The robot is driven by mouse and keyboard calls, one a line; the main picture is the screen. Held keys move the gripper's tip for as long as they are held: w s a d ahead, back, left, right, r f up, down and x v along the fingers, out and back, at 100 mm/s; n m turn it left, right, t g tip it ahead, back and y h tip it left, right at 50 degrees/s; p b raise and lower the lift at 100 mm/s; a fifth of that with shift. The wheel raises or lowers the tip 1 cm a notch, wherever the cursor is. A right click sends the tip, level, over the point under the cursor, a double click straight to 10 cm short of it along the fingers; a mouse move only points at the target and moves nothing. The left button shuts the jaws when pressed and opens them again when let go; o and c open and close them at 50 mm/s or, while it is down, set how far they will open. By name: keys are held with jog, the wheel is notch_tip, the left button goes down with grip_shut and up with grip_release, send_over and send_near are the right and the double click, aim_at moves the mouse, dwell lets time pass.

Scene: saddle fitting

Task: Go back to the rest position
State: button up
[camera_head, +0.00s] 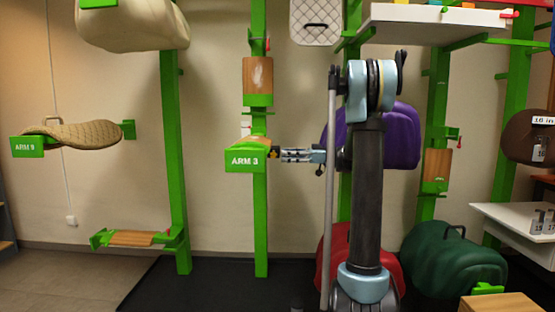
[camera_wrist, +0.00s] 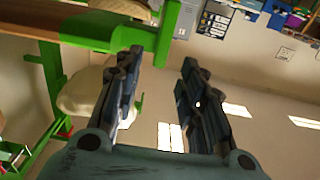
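My gripper (camera_head: 285,155) is at the end of my raised arm, just right of the bracket labelled ARM 3 (camera_head: 245,160) in the head view. In the wrist view my gripper (camera_wrist: 160,68) has its two dark fingers apart, with nothing between them. A green bracket (camera_wrist: 88,28) with a wooden pad lies beyond the left finger. I cannot tell whether the gripper touches the bracket.
A purple saddle (camera_head: 400,138) hangs behind my arm. A red saddle (camera_head: 336,258) and a green saddle (camera_head: 452,262) are low at the right. A quilted tan saddle (camera_head: 75,133) rests on ARM 9. A wooden box (camera_head: 500,304) is front right. The dark mat (camera_head: 215,288) is clear at left.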

jog(key=shift+d, duration=0.65)
